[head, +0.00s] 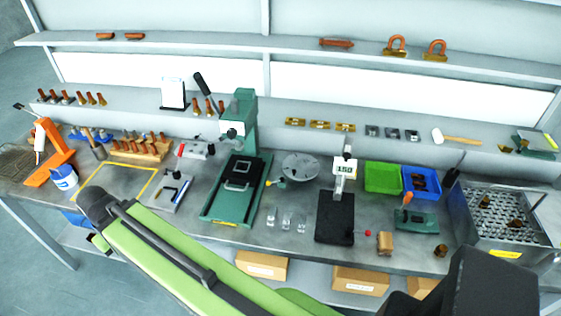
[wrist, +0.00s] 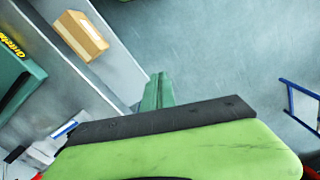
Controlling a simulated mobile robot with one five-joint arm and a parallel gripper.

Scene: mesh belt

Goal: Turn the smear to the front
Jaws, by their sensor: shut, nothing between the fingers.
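I cannot make out a smear on any object in these frames. A round grey plate (head: 300,166) lies at mid-bench, right of a green press (head: 241,115). My green arm crosses the front of the head view and also fills the lower part of the wrist view. My gripper's fingertips do not show in either view.
The grey bench (head: 262,238) is crowded. A green bin (head: 383,178), a blue bin (head: 422,183) and a black-based gauge stand (head: 334,220) are right of centre. A metal mesh-floored tray (head: 500,215) is at far right. Cardboard boxes (head: 262,265) sit below.

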